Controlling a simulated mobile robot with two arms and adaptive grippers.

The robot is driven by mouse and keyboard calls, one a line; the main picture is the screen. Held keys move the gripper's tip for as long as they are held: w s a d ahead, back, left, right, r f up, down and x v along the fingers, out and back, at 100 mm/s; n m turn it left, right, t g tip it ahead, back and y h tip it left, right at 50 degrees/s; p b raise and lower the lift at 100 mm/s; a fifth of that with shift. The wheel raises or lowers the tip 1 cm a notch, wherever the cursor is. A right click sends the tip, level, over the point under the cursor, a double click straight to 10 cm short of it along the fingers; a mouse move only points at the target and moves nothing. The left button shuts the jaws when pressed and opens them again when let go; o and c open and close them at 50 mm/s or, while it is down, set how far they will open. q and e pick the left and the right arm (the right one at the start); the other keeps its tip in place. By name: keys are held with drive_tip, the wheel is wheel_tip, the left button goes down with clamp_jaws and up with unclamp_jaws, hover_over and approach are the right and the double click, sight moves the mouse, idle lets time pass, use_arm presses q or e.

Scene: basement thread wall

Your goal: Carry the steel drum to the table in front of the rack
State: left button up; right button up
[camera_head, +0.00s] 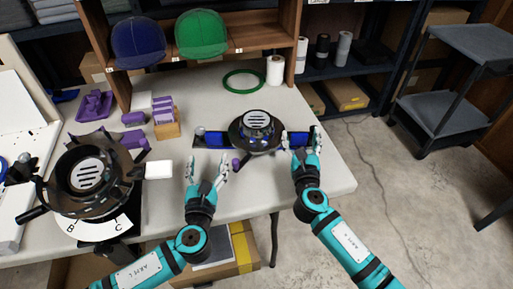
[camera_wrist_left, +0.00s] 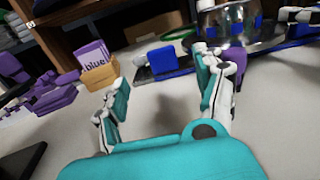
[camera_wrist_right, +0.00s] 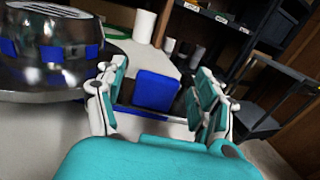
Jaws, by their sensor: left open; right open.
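A round steel drum (camera_head: 257,126) with a dark lower body and slotted pale top sits on the table (camera_head: 330,170) in front of the wooden rack (camera_head: 245,38). It has blue patches and blue side pieces. It also shows in the right wrist view (camera_wrist_right: 55,50) and left wrist view (camera_wrist_left: 230,20). My left gripper (camera_head: 207,172) is open and empty, left of and nearer than the drum. My right gripper (camera_head: 301,142) is open just right of the drum, with a blue side piece (camera_wrist_right: 156,91) between its fingers in the right wrist view. I cannot tell whether they touch.
A similar round device (camera_head: 88,178) with a lettered white dial stands at the left. A purple-card box (camera_head: 166,125), white block (camera_head: 159,169) and green ring (camera_head: 244,81) lie on the table. Caps sit on the rack. A grey cart (camera_head: 440,110) stands right; floor between is clear.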

use_arm(q)
drive_tip(key=s, duration=0.3)
drive_tip(key=shift+s, duration=0.1)
use_arm(e)
drive_tip(key=shift+s, duration=0.3)
drive_tip(key=s, duration=1.1)
drive_tip(key=shift+s+a, duration=0.1)
drive_tip(key=shift+s, duration=0.15)
